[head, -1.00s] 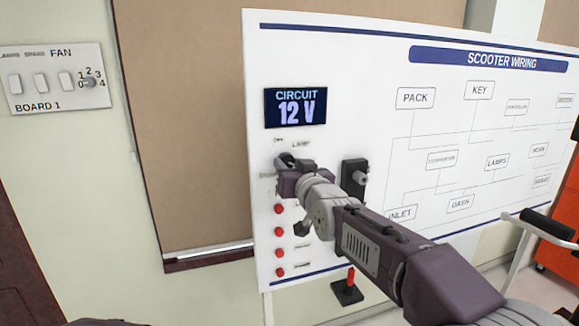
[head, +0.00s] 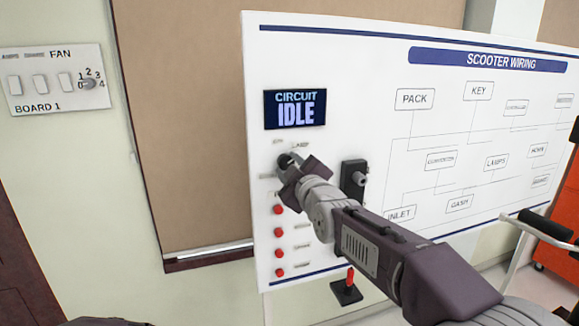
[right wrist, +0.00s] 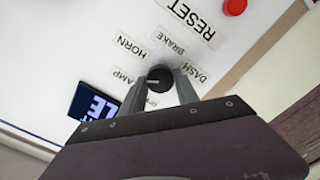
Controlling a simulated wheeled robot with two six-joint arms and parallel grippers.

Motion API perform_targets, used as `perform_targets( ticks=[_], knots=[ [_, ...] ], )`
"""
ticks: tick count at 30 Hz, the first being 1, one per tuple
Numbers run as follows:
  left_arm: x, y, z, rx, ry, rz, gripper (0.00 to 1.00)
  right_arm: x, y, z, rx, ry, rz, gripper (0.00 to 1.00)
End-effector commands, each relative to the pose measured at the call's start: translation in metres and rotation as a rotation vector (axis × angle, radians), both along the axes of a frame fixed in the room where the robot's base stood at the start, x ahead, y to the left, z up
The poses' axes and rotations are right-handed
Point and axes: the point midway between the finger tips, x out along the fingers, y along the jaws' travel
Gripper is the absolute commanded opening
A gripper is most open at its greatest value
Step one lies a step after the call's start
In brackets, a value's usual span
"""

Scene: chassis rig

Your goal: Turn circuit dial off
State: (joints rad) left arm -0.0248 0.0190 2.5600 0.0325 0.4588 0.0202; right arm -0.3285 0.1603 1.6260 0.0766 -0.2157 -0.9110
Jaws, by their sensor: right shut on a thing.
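The circuit dial (right wrist: 159,79) is a round black knob on the white panel, with labels around it: HORN, BRAKE, DASH, a partly covered LAMP and a partly hidden one that looks like OFF. Its pale pointer mark is small, and I cannot tell for certain which label it faces. My right gripper (right wrist: 160,84) is shut on the dial, one finger on each side. In the head view the right gripper (head: 287,164) covers most of the dial. The circuit display (head: 295,109) reads IDLE. My left gripper is not in view.
Red buttons (head: 278,210) run down the panel below the dial. A black block (head: 353,179) with a grey knob sits right of the gripper. A fan switch board (head: 55,78) hangs on the left wall.

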Motion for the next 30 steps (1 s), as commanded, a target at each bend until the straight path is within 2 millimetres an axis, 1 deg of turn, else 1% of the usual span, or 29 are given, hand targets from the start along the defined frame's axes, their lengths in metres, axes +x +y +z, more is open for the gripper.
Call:
perform_targets(
  ticks=[21,30],
  knots=[
    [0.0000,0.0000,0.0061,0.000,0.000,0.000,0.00,0.0001,0.0000,0.0011,-0.635,-0.205,0.001,0.00],
    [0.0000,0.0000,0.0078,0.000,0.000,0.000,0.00,0.0001,0.0000,0.0008,-0.834,-0.269,0.000,0.00]
  ],
)
